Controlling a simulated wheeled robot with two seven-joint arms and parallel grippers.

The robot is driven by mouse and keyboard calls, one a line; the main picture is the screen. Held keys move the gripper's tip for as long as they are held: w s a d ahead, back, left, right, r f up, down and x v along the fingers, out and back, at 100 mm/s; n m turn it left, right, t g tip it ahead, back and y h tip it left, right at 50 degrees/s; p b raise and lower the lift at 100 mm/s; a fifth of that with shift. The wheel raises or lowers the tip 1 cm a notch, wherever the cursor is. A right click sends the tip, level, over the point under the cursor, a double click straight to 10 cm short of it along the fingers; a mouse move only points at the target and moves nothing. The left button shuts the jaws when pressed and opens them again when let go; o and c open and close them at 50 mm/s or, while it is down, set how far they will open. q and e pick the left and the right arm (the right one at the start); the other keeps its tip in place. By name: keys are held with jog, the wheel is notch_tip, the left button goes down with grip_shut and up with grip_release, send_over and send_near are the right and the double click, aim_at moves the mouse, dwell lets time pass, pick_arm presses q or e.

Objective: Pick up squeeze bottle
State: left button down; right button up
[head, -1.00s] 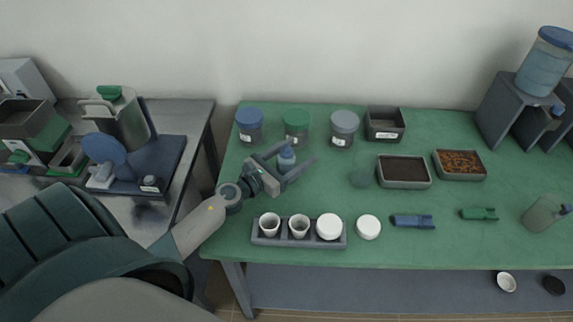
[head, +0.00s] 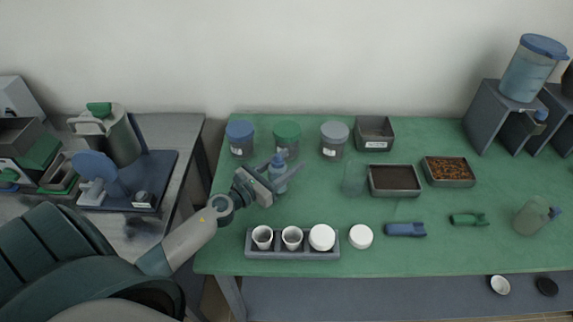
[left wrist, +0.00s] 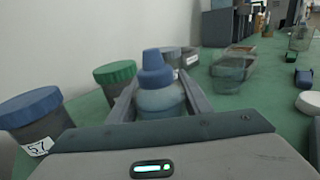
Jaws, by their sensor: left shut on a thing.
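The squeeze bottle (head: 278,172) has a pale blue translucent body and a blue cap. It stands upright on the green table, in front of the green-lidded jar. My left gripper (head: 282,174) comes in from the left and is shut on the bottle, one finger on each side. In the left wrist view the bottle (left wrist: 158,86) sits between the fingers, its lower part hidden by the gripper body. My right gripper is not in view.
Jars with blue (head: 240,138), green (head: 287,137) and grey (head: 334,139) lids stand behind the bottle. A clear beaker (head: 353,180) is to its right. A grey rack (head: 290,254) with crucibles lies in front. Bare table lies between rack and beaker.

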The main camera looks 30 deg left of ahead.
aim_at(282, 159)
pick_arm(q)
jog(key=r+p, duration=0.2)
jog(key=r, duration=0.2)
jog(key=shift+d+p, duration=0.25)
jog(key=shift+p, duration=0.15)
jog(key=d+r+p, duration=0.6)
jog(key=d, duration=0.5)
jog(key=shift+s+p, duration=0.3)
jog(key=shift+p, duration=0.05)
jog(key=c, duration=1.9)
grip_release()
grip_shut()
jog(key=shift+s, duration=0.1)
